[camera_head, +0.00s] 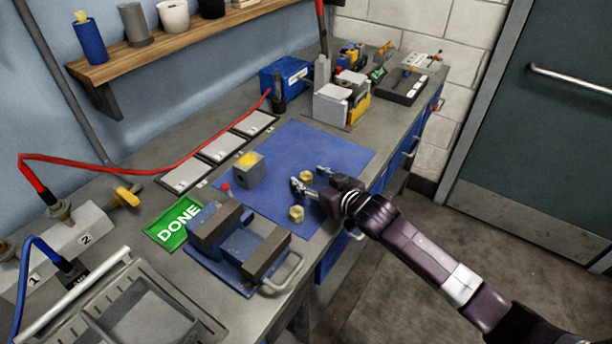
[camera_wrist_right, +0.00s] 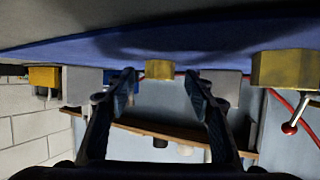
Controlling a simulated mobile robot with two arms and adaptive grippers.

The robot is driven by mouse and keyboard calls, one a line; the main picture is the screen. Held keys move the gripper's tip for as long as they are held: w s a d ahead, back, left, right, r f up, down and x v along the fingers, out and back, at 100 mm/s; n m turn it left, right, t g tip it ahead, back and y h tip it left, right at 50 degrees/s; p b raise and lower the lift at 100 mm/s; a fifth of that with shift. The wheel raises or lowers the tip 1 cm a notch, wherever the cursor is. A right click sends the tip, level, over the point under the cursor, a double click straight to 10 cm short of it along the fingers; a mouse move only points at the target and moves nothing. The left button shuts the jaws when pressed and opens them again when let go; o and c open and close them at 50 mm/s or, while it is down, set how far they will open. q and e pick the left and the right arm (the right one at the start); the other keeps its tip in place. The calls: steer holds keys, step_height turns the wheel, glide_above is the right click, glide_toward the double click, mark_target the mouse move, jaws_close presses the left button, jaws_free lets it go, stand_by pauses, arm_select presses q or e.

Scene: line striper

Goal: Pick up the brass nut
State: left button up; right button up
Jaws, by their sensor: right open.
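Two brass nuts lie on the blue mat (camera_head: 318,150). One brass nut (camera_head: 306,177) is near the tips of my right gripper (camera_head: 311,179); the other brass nut (camera_head: 296,213) lies closer to the vise. My right gripper is open and empty, low over the mat's right part. In the upside-down right wrist view, its fingers (camera_wrist_right: 127,84) stand apart. The smaller-looking brass nut (camera_wrist_right: 159,69) shows in the gap, beyond the tips. The larger-looking brass nut (camera_wrist_right: 287,69) is outside the fingers at the right. My left gripper is not in view.
A blue vise (camera_head: 238,243) stands at the mat's near edge. A grey block with a yellow top (camera_head: 249,170) stands on the mat, left of the nuts. A green DONE sign (camera_head: 175,225) lies left of the vise. The mat's far part is clear.

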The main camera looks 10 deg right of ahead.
steer(key=shift+w+a+f, duration=0.15)
steer(key=shift+w+f, duration=0.05)
steer(key=shift+w, duration=0.2)
steer(key=shift+c, duration=0.7)
steer(key=c, duration=1.2)
steer(key=shift+r, duration=0.1)
